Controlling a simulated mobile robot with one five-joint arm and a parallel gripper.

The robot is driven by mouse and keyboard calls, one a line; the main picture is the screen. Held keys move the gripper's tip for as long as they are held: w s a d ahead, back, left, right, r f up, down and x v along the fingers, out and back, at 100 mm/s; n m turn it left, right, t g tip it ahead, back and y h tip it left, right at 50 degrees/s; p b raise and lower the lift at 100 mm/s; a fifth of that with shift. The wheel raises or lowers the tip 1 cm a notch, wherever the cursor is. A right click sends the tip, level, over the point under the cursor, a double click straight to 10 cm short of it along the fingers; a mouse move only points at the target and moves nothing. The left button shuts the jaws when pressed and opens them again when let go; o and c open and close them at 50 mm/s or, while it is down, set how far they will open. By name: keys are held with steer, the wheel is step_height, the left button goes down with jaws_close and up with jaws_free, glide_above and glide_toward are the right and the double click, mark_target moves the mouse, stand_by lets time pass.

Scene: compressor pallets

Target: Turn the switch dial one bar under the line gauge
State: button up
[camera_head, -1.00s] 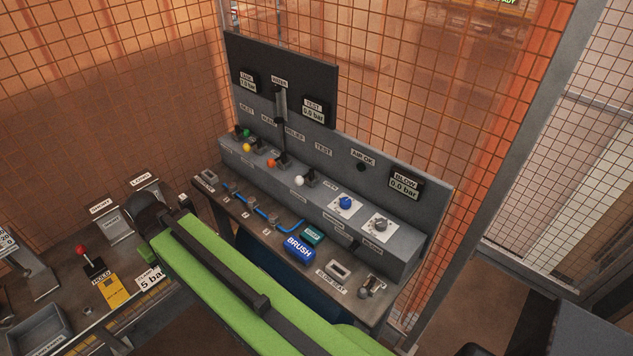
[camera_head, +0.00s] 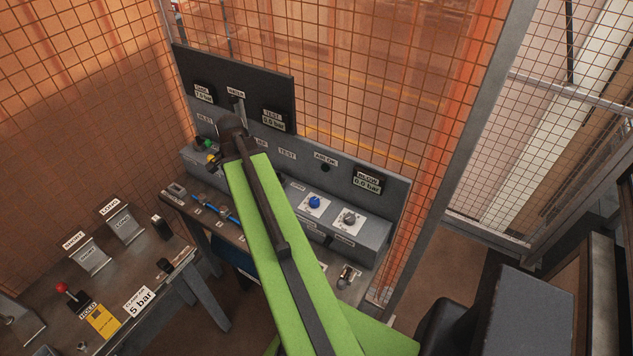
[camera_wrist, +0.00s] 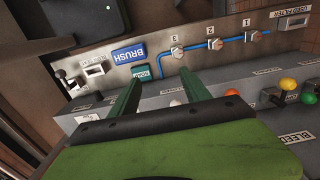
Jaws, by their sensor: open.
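Two round dials on white plates sit at the right of the grey console in the head view: a blue dial (camera_head: 314,202) and a grey dial (camera_head: 349,217). Their labels are too small to read, so I cannot tell which is the switch dial. A gauge (camera_head: 204,94) at the panel's upper left seems to read 7.5 bar; its name is unclear. My gripper (camera_wrist: 162,78) is open and empty in the wrist view, its two green fingers pointing at the console and bench. In the head view my arm hides the gripper. The dials are not visible in the wrist view.
The test gauge (camera_head: 273,120) and blow gauge (camera_head: 367,181) seem to read 0.0 bar. Coloured levers, including a yellow one (camera_wrist: 289,85), line the console. A blue BRUSH block (camera_wrist: 129,53) lies on the bench. Mesh fencing stands behind; a red-knobbed hold lever (camera_head: 62,288) is at lower left.

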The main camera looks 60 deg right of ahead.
steer(key=s+d+r+m+p, duration=0.3)
steer(key=s+d+r+m, duration=0.2)
steer(key=s+d+m, duration=0.5)
steer(key=r+p, duration=0.1)
glide_above(315, 200)
steer(key=shift+m, duration=0.4)
step_height(315, 200, down, 18)
steer(key=b, duration=1.7)
steer(key=shift+a+r+b, duration=0.1)
steer(key=shift+r+b, duration=0.1)
steer(key=shift+b, duration=0.2)
steer(key=shift+r, duration=0.1)
steer(key=shift+c, duration=0.2)
